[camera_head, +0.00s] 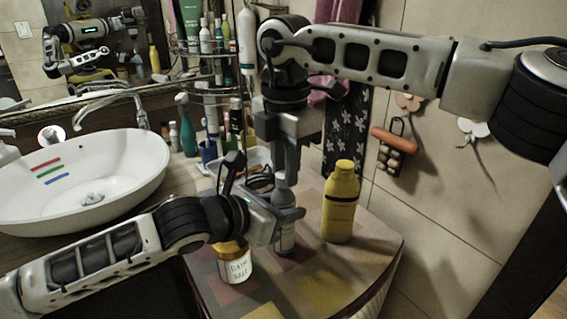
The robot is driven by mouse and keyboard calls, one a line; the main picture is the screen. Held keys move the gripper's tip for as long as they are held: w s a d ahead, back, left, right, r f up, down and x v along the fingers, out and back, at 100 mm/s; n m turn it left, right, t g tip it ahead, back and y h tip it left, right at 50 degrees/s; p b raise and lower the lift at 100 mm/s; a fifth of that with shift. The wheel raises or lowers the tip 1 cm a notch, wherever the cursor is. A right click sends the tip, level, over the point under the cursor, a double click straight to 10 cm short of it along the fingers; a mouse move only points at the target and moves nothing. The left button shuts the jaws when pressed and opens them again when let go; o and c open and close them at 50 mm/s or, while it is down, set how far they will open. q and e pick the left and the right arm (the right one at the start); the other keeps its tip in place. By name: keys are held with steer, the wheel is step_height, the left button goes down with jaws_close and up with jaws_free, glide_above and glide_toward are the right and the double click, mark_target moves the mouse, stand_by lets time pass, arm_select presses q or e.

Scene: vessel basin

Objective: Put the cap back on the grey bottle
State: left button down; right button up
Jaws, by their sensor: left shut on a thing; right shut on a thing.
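The grey bottle (285,238) stands upright near the middle of the counter. My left gripper (285,212) reaches in from the left and is shut on the bottle's body, covering part of it. My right gripper (284,168) points straight down from above and is shut right over the bottle's neck. The cap is hidden between the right fingers, so I cannot tell whether it touches the neck.
A yellow bottle (341,208) stands close to the right. A white jar with an orange lid (235,268) stands at front left, partly behind my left wrist. A white basin (80,185) is at left. Bottles crowd a rack (205,88) behind. The counter's front right is clear.

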steer(key=m, duration=1.1)
steer(key=shift+s, duration=0.15)
steer(key=o, duration=0.9)
steer(key=shift+r, duration=2.25)
steer(key=shift+c, duration=0.2)
